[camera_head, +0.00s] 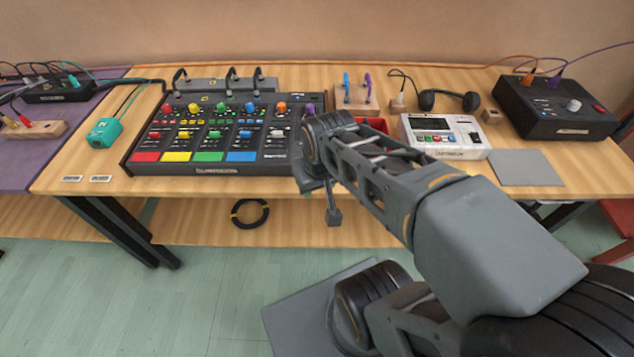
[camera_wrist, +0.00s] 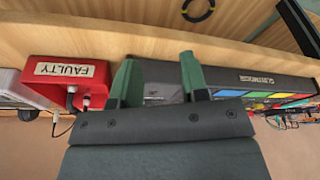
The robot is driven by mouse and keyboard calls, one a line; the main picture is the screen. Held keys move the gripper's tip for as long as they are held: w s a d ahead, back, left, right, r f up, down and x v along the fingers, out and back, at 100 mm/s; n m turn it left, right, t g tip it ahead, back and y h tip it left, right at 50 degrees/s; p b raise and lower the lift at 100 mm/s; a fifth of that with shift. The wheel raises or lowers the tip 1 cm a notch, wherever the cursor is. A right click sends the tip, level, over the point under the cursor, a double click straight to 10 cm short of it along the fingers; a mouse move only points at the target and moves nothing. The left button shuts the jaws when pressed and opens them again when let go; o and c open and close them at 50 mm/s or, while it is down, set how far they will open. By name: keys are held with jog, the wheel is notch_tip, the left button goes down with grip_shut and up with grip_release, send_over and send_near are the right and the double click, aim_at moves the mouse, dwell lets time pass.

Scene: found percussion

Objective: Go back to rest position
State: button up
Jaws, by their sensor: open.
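My gripper shows in the wrist view (camera_wrist: 158,75), with two green fingers set well apart and nothing between them. In that view the fingers overlap the front of the black pad console (camera_wrist: 225,77), near its end. In the head view my arm reaches from the lower right to the console's (camera_head: 210,172) right end. My wrist hides part of that end, and the fingers cannot be made out clearly there.
A red box labelled FAULTY (camera_wrist: 68,70) lies beside the gripper; it shows partly behind my arm (camera_head: 403,127). The white device (camera_head: 445,152), headphones (camera_head: 449,101) and black box (camera_head: 553,120) stand right. A cable coil (camera_head: 250,213) lies on the lower shelf. Open floor lies in front.

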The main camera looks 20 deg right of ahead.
jog(key=shift+s+a+f, duration=0.25)
jog(key=shift+a, duration=0.1)
notch_tip(320, 180, up, 14)
jog(key=p, duration=1.2)
jog(key=shift+s+a+t+p, duration=0.2)
jog(key=shift+t+p, duration=0.1)
jog(key=shift+p, duration=0.1)
